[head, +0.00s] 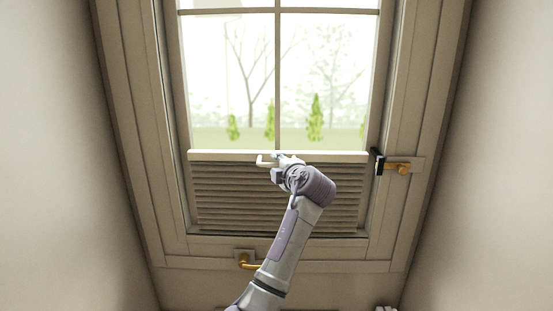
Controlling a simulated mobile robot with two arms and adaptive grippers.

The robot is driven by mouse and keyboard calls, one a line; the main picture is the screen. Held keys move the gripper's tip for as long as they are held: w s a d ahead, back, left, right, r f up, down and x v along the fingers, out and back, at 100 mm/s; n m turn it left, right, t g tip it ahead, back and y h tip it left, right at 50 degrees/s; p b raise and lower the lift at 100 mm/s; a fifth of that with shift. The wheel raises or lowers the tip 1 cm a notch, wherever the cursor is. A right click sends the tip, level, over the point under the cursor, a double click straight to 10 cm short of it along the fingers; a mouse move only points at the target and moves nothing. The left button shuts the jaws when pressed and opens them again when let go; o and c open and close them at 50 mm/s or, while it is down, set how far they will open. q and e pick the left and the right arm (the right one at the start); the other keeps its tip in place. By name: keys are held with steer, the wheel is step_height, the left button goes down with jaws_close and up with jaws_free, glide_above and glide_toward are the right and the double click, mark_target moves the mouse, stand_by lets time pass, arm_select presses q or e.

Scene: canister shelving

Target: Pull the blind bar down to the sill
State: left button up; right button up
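The blind bar (225,155) is a pale horizontal bar across the window, well above the sill (275,246). Grey-brown pleats of the blind (230,195) fill the space below the bar, and clear glass shows above it. A small white handle (262,161) sticks out near the middle of the bar. My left gripper (279,160) is at this handle, in front of the bar. Its fingers are small and partly hidden by the wrist, so I cannot tell whether they are closed on the handle. A small pale piece at the bottom edge (387,308) looks like part of my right gripper.
A brass window handle (397,167) with a black piece beside it sits on the right frame. Another brass handle (246,262) is on the lower frame, close to my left forearm. Plain sloping walls flank the window on both sides.

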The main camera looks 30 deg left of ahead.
arm_select(q)
steer(key=shift+w+a, duration=0.2)
steer(key=shift+a, duration=0.1)
jaws_close()
steer(key=shift+f, duration=0.1)
